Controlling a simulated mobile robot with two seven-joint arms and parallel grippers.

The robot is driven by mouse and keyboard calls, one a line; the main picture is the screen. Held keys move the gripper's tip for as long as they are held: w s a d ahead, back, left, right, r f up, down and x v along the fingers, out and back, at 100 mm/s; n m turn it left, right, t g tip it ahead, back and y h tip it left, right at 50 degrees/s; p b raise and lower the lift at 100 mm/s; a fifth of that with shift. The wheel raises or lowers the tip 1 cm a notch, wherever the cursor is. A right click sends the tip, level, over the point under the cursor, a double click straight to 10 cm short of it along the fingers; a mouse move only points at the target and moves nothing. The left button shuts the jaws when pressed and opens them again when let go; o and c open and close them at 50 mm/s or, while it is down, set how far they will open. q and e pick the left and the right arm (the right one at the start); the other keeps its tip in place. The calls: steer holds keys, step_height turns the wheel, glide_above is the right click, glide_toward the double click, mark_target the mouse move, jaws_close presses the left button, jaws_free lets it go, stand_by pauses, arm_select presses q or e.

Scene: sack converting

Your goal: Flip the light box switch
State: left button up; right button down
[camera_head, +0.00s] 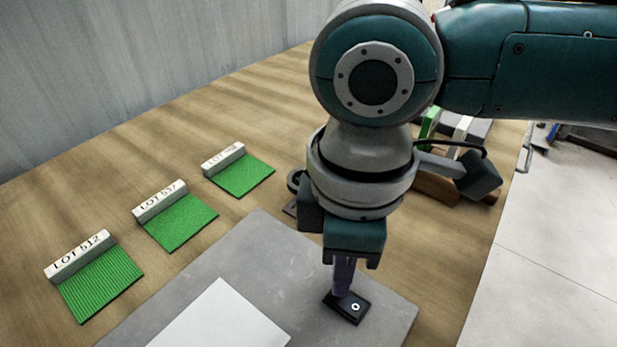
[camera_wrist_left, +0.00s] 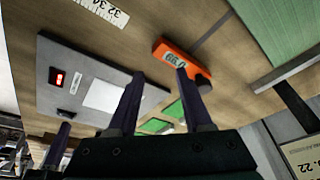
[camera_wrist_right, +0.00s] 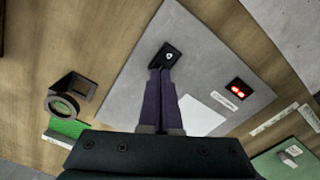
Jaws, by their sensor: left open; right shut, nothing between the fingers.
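The light box (camera_head: 270,262) is a flat grey panel on the wooden table, with a white rectangle (camera_head: 222,318) on it. Its small black switch (camera_head: 348,306) has a pale round mark and sits near the panel's right edge. The switch also shows in the right wrist view (camera_wrist_right: 170,52). My right gripper (camera_head: 342,290) points down, shut and empty, with its tips at the switch; whether they touch it I cannot tell. My left gripper (camera_wrist_left: 161,76) is open and empty, seen only in its own wrist view, with the light box behind its fingers.
Green ribbed pads with lot labels (camera_head: 180,220) lie left of the panel. A red-lit display (camera_wrist_right: 237,90) is on the panel. A black ring stand (camera_wrist_right: 70,95) stands beside it. An orange device (camera_wrist_left: 182,60) with a readout lies near my left gripper.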

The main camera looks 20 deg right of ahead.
arm_select(q)
steer(key=shift+f+b, duration=0.5)
steer(key=shift+b, duration=0.05)
arm_select(e)
steer(key=shift+f, duration=0.95)
steer(key=shift+r, duration=0.1)
step_height(320, 180, up, 7)
steer(key=p, duration=0.8)
steer(key=shift+p, duration=0.3)
arm_select(q)
step_height(320, 180, up, 8)
steer(key=shift+r, duration=0.2)
